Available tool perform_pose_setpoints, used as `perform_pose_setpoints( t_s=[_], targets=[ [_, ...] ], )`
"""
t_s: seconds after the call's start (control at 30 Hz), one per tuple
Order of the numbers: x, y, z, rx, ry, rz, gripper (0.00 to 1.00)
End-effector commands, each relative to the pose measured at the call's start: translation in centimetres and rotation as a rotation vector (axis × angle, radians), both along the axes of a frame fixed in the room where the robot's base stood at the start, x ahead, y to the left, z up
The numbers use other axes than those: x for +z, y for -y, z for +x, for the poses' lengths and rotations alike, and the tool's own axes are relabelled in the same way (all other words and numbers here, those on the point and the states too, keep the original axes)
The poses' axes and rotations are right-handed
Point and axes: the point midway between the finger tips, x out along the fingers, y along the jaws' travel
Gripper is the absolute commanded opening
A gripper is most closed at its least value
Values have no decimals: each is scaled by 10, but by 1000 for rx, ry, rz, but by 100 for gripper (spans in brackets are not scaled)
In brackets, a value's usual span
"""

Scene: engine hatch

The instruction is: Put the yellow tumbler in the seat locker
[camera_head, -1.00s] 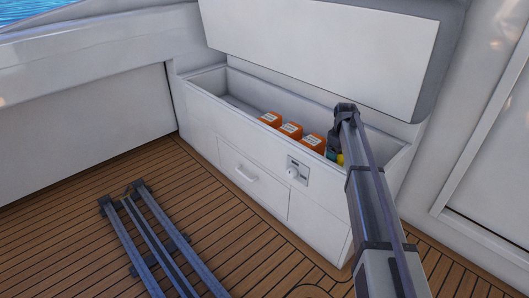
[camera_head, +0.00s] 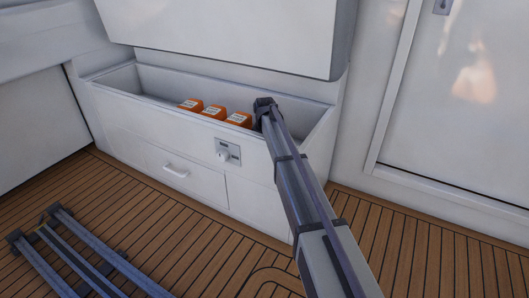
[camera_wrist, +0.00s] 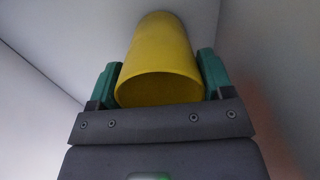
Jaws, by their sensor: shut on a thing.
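The yellow tumbler (camera_wrist: 158,62) is between the two green fingers of my gripper (camera_wrist: 159,80) in the wrist view, with its rim toward the camera. My gripper is shut on it. Pale walls are close around it. In the head view the seat locker (camera_head: 150,133) is a white bench box with its lid (camera_head: 240,35) raised. My arm reaches over its front edge into the right part of the opening. The tumbler and the fingers are hidden there behind my arm and the locker's front wall.
Several orange containers (camera_head: 213,111) with white labels stand in the locker, left of my arm. The locker's left part looks empty. The front has a drawer handle (camera_head: 176,171) and a latch plate (camera_head: 228,152). A blue-grey rail frame (camera_head: 80,250) lies on the wooden floor.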

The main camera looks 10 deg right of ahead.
Motion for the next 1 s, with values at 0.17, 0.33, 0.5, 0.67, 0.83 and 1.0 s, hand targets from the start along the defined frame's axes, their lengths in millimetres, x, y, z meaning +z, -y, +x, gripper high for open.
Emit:
perform_pose_setpoints(
  t_s=[0.17,0.33,0.5,0.67,0.83,1.0],
  targets=[
    [-4,0,0,0,0,0,50],
    [-2,0,0,0,0,0,89],
    [-2,0,0,0,0,0,99],
    [-2,0,0,0,0,0,99],
    [15,0,0,0,0,0,99],
    [55,0,0,0,0,0,99]
  ],
)
